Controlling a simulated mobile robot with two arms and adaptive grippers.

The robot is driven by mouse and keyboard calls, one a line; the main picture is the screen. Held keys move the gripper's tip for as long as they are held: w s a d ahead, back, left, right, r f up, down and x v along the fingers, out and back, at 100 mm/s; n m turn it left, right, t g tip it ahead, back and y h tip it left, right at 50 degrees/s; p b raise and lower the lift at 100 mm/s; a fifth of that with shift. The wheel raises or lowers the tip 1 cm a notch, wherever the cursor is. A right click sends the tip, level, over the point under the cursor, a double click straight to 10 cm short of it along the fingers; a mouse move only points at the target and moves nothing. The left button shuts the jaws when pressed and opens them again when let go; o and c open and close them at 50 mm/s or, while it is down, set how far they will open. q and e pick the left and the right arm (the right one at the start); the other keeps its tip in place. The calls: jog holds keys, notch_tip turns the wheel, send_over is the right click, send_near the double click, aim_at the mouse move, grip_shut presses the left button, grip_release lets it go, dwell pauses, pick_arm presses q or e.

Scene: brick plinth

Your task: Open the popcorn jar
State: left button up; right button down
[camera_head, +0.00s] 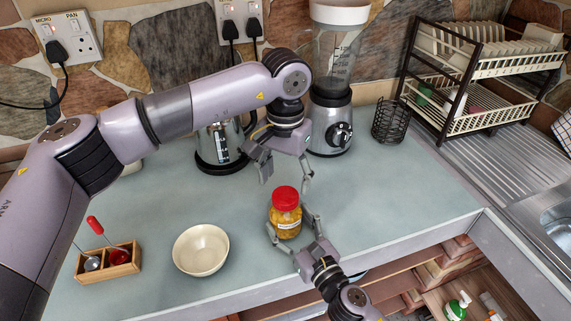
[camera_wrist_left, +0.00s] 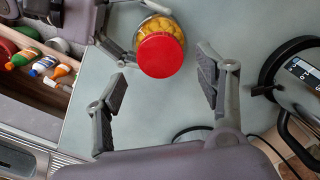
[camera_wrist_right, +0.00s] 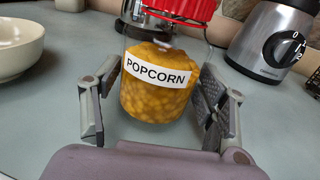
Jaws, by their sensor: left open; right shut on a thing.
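The popcorn jar (camera_head: 285,222) stands upright on the counter, a clear jar of yellow kernels with its red lid (camera_head: 286,197) on. In the right wrist view the jar (camera_wrist_right: 158,95) shows its POPCORN label facing me. My right gripper (camera_head: 293,228) is shut on the jar's body, one finger on each side. My left gripper (camera_head: 286,176) is open and empty, just above and behind the lid. In the left wrist view the lid (camera_wrist_left: 160,56) lies beyond and between the open fingers (camera_wrist_left: 163,85), not touching them.
A cream bowl (camera_head: 201,250) and a wooden box with utensils (camera_head: 108,264) stand left of the jar. A kettle (camera_head: 221,150) and blender (camera_head: 332,125) stand behind. A wire holder (camera_head: 390,121) and dish rack (camera_head: 480,80) are to the right. Counter right of the jar is clear.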

aim_at(285, 195)
pick_arm(q)
jog(key=shift+f, duration=2.2)
